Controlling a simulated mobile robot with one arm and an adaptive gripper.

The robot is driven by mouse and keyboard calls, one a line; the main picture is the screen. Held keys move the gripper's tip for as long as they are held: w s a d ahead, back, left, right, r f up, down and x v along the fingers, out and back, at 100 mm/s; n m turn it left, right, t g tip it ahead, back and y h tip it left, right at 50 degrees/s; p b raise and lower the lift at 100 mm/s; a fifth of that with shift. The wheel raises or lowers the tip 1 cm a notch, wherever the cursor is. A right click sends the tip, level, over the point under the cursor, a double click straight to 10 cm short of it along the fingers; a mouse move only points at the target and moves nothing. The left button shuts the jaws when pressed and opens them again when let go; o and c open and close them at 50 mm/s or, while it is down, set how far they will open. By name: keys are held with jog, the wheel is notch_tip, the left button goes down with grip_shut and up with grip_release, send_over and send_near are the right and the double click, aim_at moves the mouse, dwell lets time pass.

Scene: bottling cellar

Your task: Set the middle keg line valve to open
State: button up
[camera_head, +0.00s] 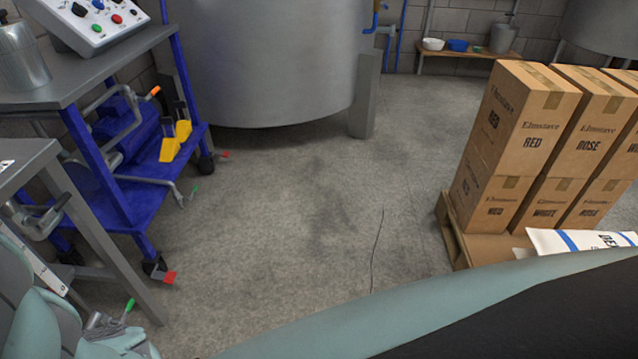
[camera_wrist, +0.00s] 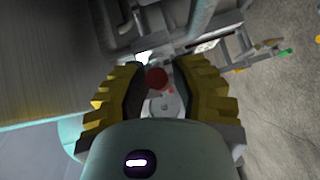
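My gripper (camera_wrist: 158,72) is open in the wrist view, its two yellow-ridged fingers spread apart. A red round knob (camera_wrist: 157,78) shows between the fingers, with a pale fitting (camera_wrist: 165,104) below it; I cannot tell whether a finger touches either. I cannot tell which part is the middle keg line valve. In the head view, a green-tipped lever (camera_head: 128,309) stands on a grey fitting at the lower left, beside my arm. My gripper cannot be made out in the head view.
A blue cart (camera_head: 150,200) with a control panel (camera_head: 95,22) and a grey table (camera_head: 28,160) stand at the left. A large steel tank (camera_head: 265,60) is behind. Boxes (camera_head: 530,118) stand on a pallet (camera_head: 455,235) at the right. The middle floor is clear apart from a thin dark line.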

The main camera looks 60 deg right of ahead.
grip_shut()
jog(key=shift+d, duration=0.1)
jog(key=shift+f, duration=0.1)
jog(key=b, duration=0.1)
jog(key=f+m+y+b, duration=0.1)
jog(key=b, duration=0.1)
jog(key=shift+w+d+f, duration=0.1)
jog(key=shift+w+f, duration=0.05)
jog(key=shift+f, duration=0.15)
jog(key=s+a+f+m+t+b, duration=0.1)
jog(key=a+f+m+t+b, duration=0.1)
jog(key=m+t+b, duration=0.6)
jog(key=s+a+f+m+t+y+b, duration=0.1)
jog(key=s+a+f+m+t+b, duration=0.1)
jog(key=m+t+b, duration=0.6)
jog(key=shift+s+a+f+m+b, duration=0.3)
jog(key=shift+a+m+b, duration=0.4)
jog(key=shift+m, duration=2.4)
